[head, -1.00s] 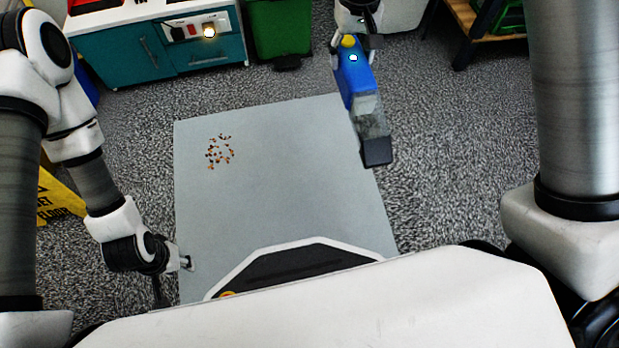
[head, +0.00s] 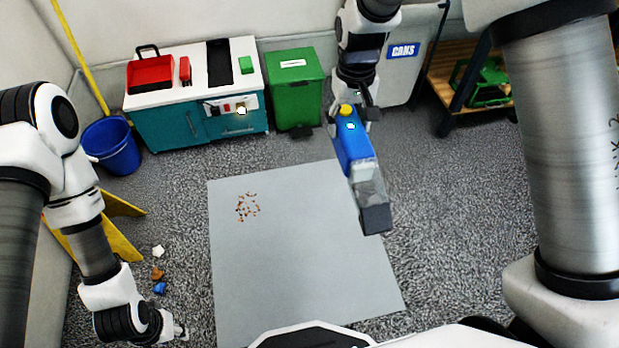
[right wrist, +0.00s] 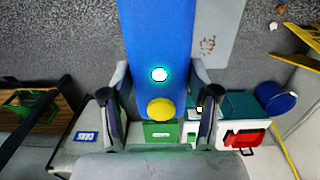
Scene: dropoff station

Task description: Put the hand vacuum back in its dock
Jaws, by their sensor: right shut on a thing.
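The hand vacuum (head: 353,150) has a blue body, a yellow button, a lit white spot, a clear bin and a dark nozzle pointing toward me. My right gripper (head: 354,112) is shut on its rear end and holds it above the right side of the grey mat. In the right wrist view the vacuum's blue body (right wrist: 155,35) lies between the two fingers (right wrist: 160,105). A white panel with a bright light (head: 232,107) on the teal cabinet's front may be the dock; I cannot tell for sure. My left gripper (head: 182,332) is low at the left, its fingers too small to read.
The teal cabinet (head: 170,128), green bin (head: 295,95) and grey cans bin (head: 412,75) stand along the back wall. Brown crumbs (head: 246,207) lie on the grey mat (head: 290,280). A blue bucket (head: 112,148) and yellow floor sign (head: 110,235) stand at left. A wooden shelf (head: 450,85) is right.

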